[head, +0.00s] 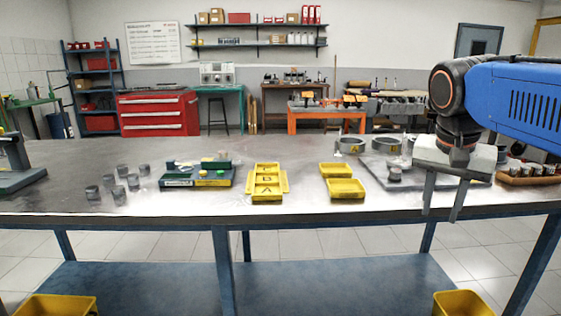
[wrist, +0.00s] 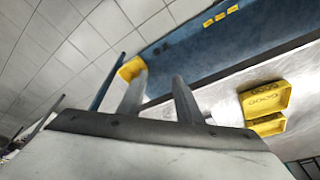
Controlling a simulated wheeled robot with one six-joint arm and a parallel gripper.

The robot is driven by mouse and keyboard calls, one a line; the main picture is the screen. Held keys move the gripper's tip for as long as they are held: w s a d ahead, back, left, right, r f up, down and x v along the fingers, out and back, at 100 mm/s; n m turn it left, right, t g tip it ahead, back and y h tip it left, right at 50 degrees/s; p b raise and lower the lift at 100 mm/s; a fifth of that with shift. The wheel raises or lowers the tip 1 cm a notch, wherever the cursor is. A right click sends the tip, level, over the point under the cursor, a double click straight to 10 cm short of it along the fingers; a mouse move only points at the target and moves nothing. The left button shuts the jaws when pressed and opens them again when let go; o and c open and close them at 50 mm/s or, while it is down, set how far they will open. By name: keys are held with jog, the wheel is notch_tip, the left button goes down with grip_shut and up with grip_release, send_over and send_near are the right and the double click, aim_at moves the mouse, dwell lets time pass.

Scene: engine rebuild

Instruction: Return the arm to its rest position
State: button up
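My gripper (head: 441,200) hangs at the right in the head view, in front of the workbench's front edge, with its fingers pointing down. In the wrist view my gripper (wrist: 158,95) shows two grey fingers set apart with nothing between them. My blue arm reaches in from the right edge of the head view. The gripper touches nothing that I can see.
The metal workbench (head: 300,211) carries yellow trays (head: 345,188), a yellow holder marked A and B (head: 267,182), a green-and-yellow block (head: 198,176), several grey cylinders (head: 119,195) and a grey plate (head: 378,174). A yellow bin (head: 462,303) sits below.

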jog(key=s+a+f+n+t+y, duration=0.1)
jog(key=s+f+n, duration=0.3)
jog(key=f, duration=0.6)
jog(key=s+a+f+n+t+y, duration=0.1)
jog(key=s+a+f+n, duration=0.2)
jog(key=s+f, duration=0.5)
jog(key=shift+f+n, duration=0.4)
jog(key=shift+f, duration=0.5)
